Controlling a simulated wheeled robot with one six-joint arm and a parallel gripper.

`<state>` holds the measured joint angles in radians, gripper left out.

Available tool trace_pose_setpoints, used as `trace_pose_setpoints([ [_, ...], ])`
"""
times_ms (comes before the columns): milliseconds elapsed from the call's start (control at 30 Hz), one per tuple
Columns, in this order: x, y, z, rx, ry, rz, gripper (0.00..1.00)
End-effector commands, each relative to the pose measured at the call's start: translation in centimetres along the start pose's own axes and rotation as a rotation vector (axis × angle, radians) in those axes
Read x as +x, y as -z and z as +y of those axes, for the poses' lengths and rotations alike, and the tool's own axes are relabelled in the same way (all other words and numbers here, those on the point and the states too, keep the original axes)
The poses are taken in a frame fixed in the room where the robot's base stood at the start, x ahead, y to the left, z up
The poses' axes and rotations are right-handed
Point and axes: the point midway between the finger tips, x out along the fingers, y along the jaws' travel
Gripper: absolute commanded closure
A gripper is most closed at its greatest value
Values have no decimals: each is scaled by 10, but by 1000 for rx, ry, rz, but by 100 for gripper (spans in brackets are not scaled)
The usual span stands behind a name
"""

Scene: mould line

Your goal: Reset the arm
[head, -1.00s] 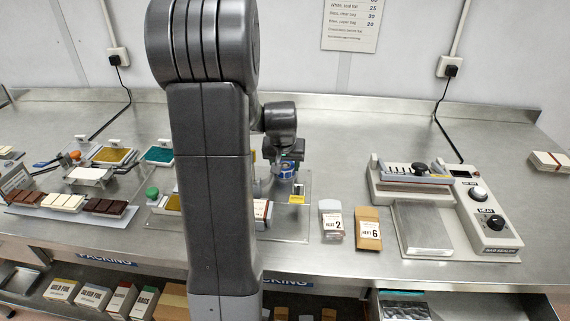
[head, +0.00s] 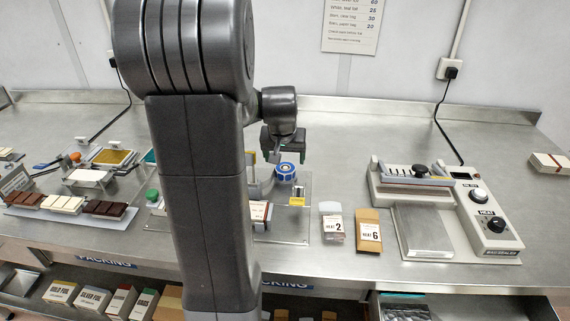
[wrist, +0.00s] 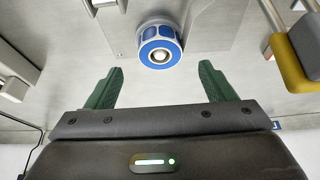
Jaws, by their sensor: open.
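My arm hides part of the bench at centre left.
A bag sealer (head: 440,215) stands at the right. A white packet (head: 332,225) and a brown packet (head: 368,232) stand between it and the plate. Chocolate bars (head: 105,209) lie at the left. The bench behind the sealer is clear.

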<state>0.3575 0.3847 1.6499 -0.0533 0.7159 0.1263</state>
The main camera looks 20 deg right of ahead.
Motion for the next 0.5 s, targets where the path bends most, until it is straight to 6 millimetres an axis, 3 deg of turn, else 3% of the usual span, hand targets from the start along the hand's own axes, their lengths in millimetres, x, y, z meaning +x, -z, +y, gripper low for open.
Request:
trace_pose_setpoints([
  [200, -48, 1, 0, 0, 1, 5, 23],
  [500, -83, 0, 0, 0, 0, 1, 23],
])
